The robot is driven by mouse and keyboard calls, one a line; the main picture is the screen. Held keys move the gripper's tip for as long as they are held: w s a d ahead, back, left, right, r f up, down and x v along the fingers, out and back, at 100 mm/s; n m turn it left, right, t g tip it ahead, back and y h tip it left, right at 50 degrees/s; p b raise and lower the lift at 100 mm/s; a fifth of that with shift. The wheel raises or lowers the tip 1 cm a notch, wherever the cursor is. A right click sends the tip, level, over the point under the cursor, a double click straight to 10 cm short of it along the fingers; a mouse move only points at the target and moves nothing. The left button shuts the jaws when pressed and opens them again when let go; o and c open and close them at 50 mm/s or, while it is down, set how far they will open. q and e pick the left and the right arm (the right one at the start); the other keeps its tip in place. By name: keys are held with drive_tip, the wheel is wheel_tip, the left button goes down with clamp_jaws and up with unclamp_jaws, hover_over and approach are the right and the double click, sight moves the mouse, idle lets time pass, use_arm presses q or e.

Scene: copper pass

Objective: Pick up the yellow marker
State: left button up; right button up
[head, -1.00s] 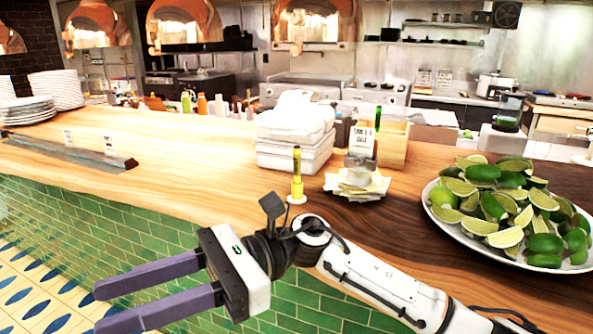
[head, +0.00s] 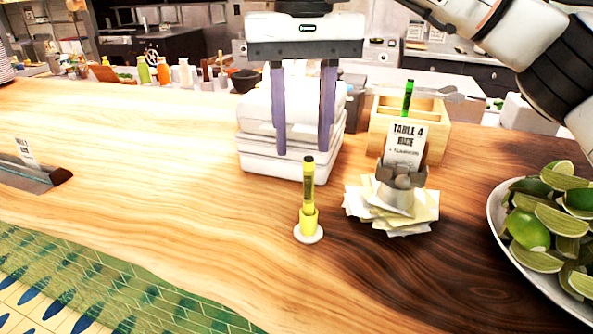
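The yellow marker (head: 308,182) stands upright, dark tip up, in a small yellow holder (head: 309,220) with a round white base on the wooden counter (head: 150,150). My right gripper (head: 303,150) points down with its two purple fingers spread wide and nothing between them. The fingertips appear above the marker in the picture, in front of the white boxes. The marker is apart from the fingers, and its upper end is in clear view. My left gripper is not in view.
White stacked boxes (head: 270,165) stand behind the marker. To the right are a card holder (head: 404,150) on paper notes (head: 360,205), a wooden box (head: 437,135), a green marker (head: 407,98) and a plate (head: 503,232) of limes.

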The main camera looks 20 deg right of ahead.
hover_over(309, 192)
drive_tip(key=f, duration=0.4)
drive_tip(key=shift+w+a+f, duration=0.1)
drive_tip(key=shift+w+a, duration=0.1)
drive_tip(key=shift+w, duration=0.1)
drive_tip(key=f, duration=0.5)
drive_tip(key=shift+s+d, duration=0.2)
drive_tip(key=shift+d, duration=0.2)
drive_tip(key=shift+a+f, duration=0.1)
drive_tip(key=shift+f, duration=0.15)
clamp_jaws()
